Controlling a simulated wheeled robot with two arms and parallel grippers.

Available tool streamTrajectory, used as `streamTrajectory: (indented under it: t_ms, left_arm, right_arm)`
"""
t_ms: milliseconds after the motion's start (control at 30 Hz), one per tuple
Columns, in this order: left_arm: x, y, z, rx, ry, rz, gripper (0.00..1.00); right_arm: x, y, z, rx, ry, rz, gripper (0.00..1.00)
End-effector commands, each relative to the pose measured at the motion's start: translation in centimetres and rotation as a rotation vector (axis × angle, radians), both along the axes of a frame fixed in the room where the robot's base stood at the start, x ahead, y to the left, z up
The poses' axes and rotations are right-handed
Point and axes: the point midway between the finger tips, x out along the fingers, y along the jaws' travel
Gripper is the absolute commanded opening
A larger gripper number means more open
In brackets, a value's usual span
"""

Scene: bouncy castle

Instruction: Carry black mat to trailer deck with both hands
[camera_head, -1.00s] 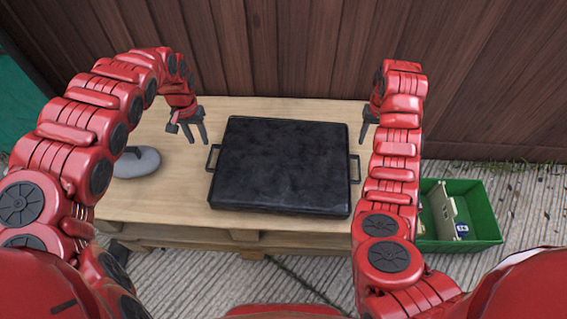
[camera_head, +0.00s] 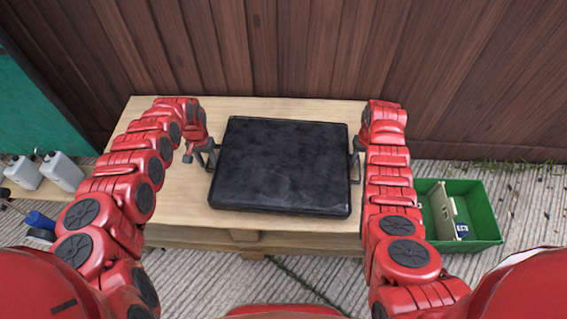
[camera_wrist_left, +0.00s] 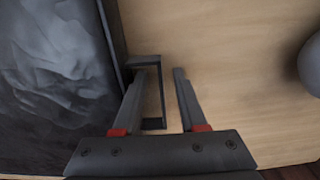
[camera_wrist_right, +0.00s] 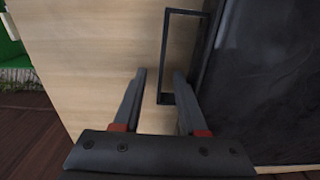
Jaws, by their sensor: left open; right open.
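The black mat (camera_head: 283,165) lies in a dark tray-like frame with a handle at each side, flat on the wooden table (camera_head: 190,228). My left gripper (camera_head: 203,158) is open at the left handle. In the left wrist view the handle (camera_wrist_left: 160,95) lies between the open fingers (camera_wrist_left: 155,90), apparently not clamped. My right gripper (camera_head: 357,150) is open at the right handle, partly hidden by my arm. In the right wrist view the right handle (camera_wrist_right: 166,60) has its lower end between the open fingers (camera_wrist_right: 160,85).
A green bin (camera_head: 475,210) with items in it stands on the ground right of the table. White jugs (camera_head: 62,172) and a blue-handled tool (camera_head: 40,220) are at the left. A wooden plank wall (camera_head: 300,50) rises behind the table. A grey rounded object (camera_wrist_left: 312,65) shows in the left wrist view.

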Motion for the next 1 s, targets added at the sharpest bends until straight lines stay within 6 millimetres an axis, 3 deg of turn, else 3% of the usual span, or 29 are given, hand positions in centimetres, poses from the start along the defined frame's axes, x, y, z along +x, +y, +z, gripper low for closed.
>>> streamTrajectory:
  t_ms: [400,633,1000]
  left_arm:
    - [0.0,0.1,-0.38,0.003,0.0,0.0,0.39]
    - [-0.01,0.11,-0.37,0.003,0.0,0.0,0.0]
    - [-0.01,0.1,-0.37,0.002,0.0,0.0,0.0]
  right_arm:
    - [-0.01,-0.01,-0.45,-0.001,-0.001,0.0,0.39]
    - [-0.03,-0.02,-0.45,-0.001,0.0,0.0,0.0]
    - [-0.03,-0.02,-0.44,-0.001,0.0,0.0,0.0]
